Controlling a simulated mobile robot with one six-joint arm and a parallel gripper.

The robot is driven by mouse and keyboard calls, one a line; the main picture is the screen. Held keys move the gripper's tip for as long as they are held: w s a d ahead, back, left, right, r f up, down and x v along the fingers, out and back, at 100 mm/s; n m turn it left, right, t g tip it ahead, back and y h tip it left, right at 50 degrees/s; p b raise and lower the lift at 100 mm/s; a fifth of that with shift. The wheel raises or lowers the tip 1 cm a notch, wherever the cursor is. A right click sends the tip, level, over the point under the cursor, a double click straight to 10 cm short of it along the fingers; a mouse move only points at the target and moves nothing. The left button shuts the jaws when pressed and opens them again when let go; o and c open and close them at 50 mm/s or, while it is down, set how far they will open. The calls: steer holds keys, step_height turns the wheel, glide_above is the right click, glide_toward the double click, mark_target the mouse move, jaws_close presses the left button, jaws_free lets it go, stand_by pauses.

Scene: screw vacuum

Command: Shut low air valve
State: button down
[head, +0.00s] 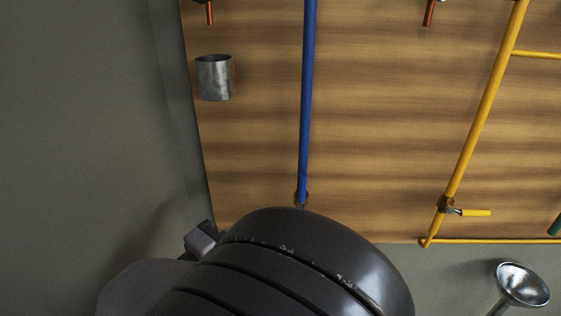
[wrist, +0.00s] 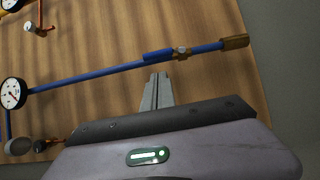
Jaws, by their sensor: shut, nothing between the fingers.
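The blue air pipe (head: 308,100) runs down the wooden board in the head view, and my dark arm hides its lower end. In the wrist view the pipe (wrist: 95,72) runs slantwise to a brass end fitting (wrist: 235,42). A metal valve body (wrist: 182,52) sits near that end. Its blue lever (wrist: 158,55) lies roughly in line with the pipe. My gripper (wrist: 158,76) is shut and empty, its fingertips just below the lever in the picture. I cannot tell whether they touch it. The gripper is hidden in the head view.
A yellow pipe (head: 482,105) with a yellow-handled valve (head: 474,213) stands to the right. A metal cup (head: 215,78) is at upper left and a shiny funnel (head: 522,284) at lower right. A gauge (wrist: 13,93) is at the left of the wrist view. The board between the pipes is clear.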

mark_target(302, 191)
steer(key=b+x, duration=0.2)
steer(key=x, duration=0.7)
steer(key=shift+w, duration=0.15)
